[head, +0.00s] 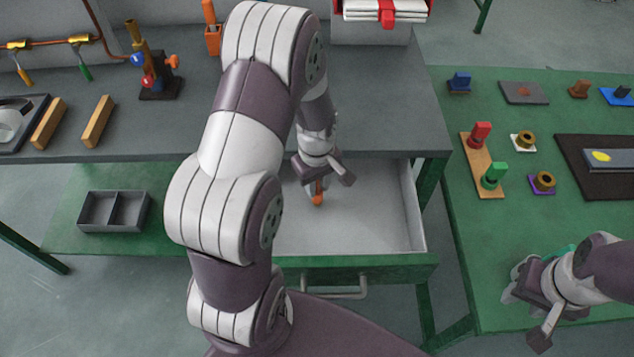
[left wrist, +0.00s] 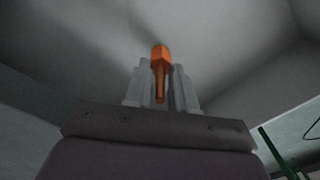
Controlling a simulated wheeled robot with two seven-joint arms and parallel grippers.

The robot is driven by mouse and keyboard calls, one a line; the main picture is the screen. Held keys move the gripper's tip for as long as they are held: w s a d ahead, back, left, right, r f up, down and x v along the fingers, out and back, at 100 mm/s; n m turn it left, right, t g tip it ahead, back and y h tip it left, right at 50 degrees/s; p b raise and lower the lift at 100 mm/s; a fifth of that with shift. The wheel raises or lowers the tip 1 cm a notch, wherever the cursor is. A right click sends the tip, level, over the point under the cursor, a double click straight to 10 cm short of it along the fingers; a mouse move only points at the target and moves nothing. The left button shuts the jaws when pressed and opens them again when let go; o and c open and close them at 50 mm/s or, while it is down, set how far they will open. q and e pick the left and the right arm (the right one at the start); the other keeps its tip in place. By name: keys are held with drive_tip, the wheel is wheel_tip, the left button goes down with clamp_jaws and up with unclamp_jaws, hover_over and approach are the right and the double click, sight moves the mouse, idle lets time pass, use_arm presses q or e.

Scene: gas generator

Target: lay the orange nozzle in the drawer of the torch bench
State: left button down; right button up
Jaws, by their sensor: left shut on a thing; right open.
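The orange nozzle (head: 318,193) is held in my left gripper (head: 316,186), inside the open drawer (head: 385,215) of the torch bench (head: 380,115). In the left wrist view the nozzle (left wrist: 160,62) sticks out between the two fingers of my left gripper (left wrist: 161,85), which are shut on it. The drawer's pale interior lies beyond its tip; I cannot tell whether the nozzle touches the floor. My left arm hides the left part of the drawer. My right gripper (head: 529,305) is open over the green table at the right; its fingers are partly hidden.
The green table (head: 455,215) at right carries a red and green block stand (head: 484,160), small brass-coloured parts and a dark tray (head: 570,180). A grey two-part box (head: 114,211) sits on the lower shelf. A torch stand (head: 158,80) and wooden blocks (head: 97,121) are on the bench top.

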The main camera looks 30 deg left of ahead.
use_arm(q)
drive_tip(key=shift+f, duration=0.1)
drive_tip(key=c, duration=0.9)
unclamp_jaws()
drive_tip(key=shift+c, duration=0.2)
drive_tip(key=shift+r, duration=0.2)
wheel_tip(320, 180, up, 12)
drive_tip(key=shift+s+d+f+p, duration=0.1)
drive_tip(key=shift+p, duration=0.55)
drive_tip(key=s+d+m+t, duration=0.1)
drive_tip(key=s+d+m, duration=0.6)
drive_tip(key=m, duration=0.5)
drive_tip(key=shift+s+d+m, duration=0.25)
drive_tip(key=shift+s+m, duration=0.15)
drive_tip(key=shift+s, duration=0.2)
